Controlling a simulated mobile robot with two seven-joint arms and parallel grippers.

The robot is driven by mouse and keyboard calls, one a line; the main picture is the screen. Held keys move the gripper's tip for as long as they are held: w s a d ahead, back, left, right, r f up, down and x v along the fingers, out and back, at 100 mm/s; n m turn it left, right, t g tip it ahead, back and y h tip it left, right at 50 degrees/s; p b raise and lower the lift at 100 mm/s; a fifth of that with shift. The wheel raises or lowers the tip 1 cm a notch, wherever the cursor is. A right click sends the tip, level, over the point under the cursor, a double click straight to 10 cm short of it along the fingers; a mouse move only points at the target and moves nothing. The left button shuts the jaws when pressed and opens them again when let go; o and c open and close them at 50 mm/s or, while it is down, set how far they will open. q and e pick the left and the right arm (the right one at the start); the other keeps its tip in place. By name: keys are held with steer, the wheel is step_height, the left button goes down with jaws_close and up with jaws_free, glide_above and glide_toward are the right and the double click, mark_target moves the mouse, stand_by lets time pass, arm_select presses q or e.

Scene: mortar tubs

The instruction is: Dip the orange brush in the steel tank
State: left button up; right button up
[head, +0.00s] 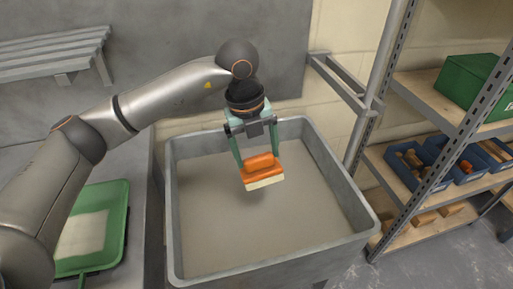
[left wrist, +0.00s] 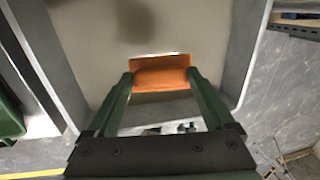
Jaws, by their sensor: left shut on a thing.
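The orange brush (head: 261,166) has an orange body with a pale bristle block below it. My left gripper (head: 258,160) is shut on the brush and holds it over the inside of the steel tank (head: 173,215). The tank is a grey, open rectangular tub with a flat greyish-beige fill. A shadow lies on the fill close below the brush; I cannot tell if the bristles touch it. In the left wrist view the brush (left wrist: 161,75) sits between both fingertips, with the tank wall (left wrist: 247,50) to the right. My right gripper is in neither view.
A green tray (head: 110,240) with pale material stands on the bench left of the tank. A metal shelf rack at the right holds a green box (head: 468,85) and blue bins (head: 408,165). A wall bracket (head: 340,85) juts out behind the tank.

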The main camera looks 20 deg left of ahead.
mark_target(256, 170)
arm_select(q)
step_height(256, 170, down, 3)
steer(key=shift+f+b, duration=0.1)
steer(key=shift+b, duration=0.8)
step_height(256, 170, down, 2)
steer(key=shift+f+b, duration=0.25)
steer(key=shift+b, duration=0.7)
step_height(256, 170, down, 9)
steer(key=b, duration=0.6)
steer(key=shift+b, duration=0.35)
steer(key=shift+f, duration=0.3)
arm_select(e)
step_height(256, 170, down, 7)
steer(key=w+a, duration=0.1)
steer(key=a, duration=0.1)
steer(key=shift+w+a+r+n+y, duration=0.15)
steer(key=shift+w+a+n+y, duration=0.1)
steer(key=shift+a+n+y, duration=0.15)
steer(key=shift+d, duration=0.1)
